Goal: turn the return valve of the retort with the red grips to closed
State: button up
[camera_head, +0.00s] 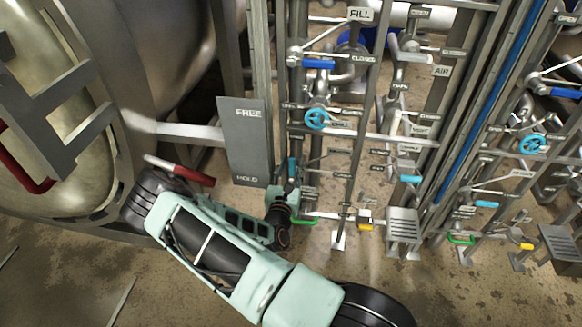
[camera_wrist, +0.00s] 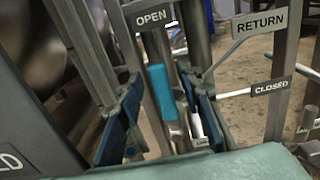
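The return valve handle (camera_wrist: 163,92) is a teal lever below the OPEN label (camera_wrist: 152,17) in the wrist view. It stands nearly upright, its tip toward that label. My gripper (camera_wrist: 161,100) is open, with one dark blue finger on each side of the handle. A gap shows on the left; the right finger is closer, and I cannot tell whether it touches. The RETURN sign (camera_wrist: 260,23) and CLOSED label (camera_wrist: 270,87) are to the right. In the head view the handle (camera_head: 291,166) shows just above my gripper (camera_head: 287,192). The retort's red grips (camera_head: 181,170) are at left.
A grey FREE/HOLD panel (camera_head: 246,145) stands just left of my gripper. Pipes and posts crowd the right, with a blue handwheel (camera_head: 316,118) above and a green handle (camera_head: 303,220) below. A second similar pipe rack stands farther right. Open floor lies below.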

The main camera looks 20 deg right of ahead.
grip_shut()
